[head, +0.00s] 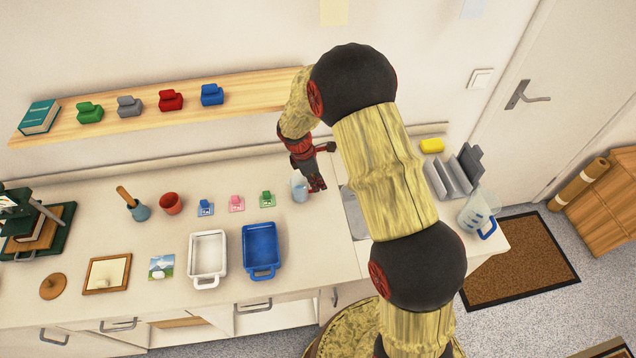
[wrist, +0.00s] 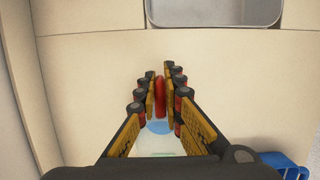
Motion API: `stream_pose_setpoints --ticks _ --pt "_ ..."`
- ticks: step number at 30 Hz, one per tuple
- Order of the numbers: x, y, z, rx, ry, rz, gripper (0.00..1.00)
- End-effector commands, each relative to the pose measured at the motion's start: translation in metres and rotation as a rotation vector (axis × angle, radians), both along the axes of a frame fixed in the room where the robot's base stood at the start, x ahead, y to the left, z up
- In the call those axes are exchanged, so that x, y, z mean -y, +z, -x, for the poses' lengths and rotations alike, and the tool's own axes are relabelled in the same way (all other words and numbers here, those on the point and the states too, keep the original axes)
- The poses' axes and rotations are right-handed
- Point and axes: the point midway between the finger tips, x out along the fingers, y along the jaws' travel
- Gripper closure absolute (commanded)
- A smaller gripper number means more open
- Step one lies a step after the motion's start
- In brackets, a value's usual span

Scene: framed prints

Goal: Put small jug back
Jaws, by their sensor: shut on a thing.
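The small jug (head: 299,188) is pale and see-through with a blue tint, in the head view beside my gripper (head: 313,184), left of the sink. In the wrist view my gripper (wrist: 162,88) is shut on a narrow red part that looks like the jug's handle. The jug's round blue inside (wrist: 159,128) shows between the fingers, and the fingers hide much of the jug. It looks upright. I cannot tell whether its base touches the counter (head: 320,240).
The sink (head: 354,212) is partly behind my arm. A larger jug (head: 478,214) with a blue handle stands at the counter's right end, near a grey rack (head: 455,172). White (head: 207,258) and blue (head: 261,250) trays stand in front. Small coloured items (head: 236,203) lie left of the jug.

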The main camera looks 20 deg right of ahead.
Motion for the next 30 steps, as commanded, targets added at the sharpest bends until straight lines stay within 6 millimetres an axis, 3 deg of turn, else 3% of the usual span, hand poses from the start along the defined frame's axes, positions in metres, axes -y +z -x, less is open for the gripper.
stream_pose_setpoints --ticks 2,3,12,23,30 --pt "0.000 -0.001 0.000 0.000 0.000 0.000 1.00" --pt "0.000 -0.002 0.000 0.000 0.000 0.000 0.91" --pt "0.000 -0.001 0.000 0.000 0.000 0.000 0.74" --pt "-0.001 0.002 0.000 0.001 0.000 0.000 0.73" --pt "-0.009 0.038 -0.003 0.004 0.000 0.000 0.73"
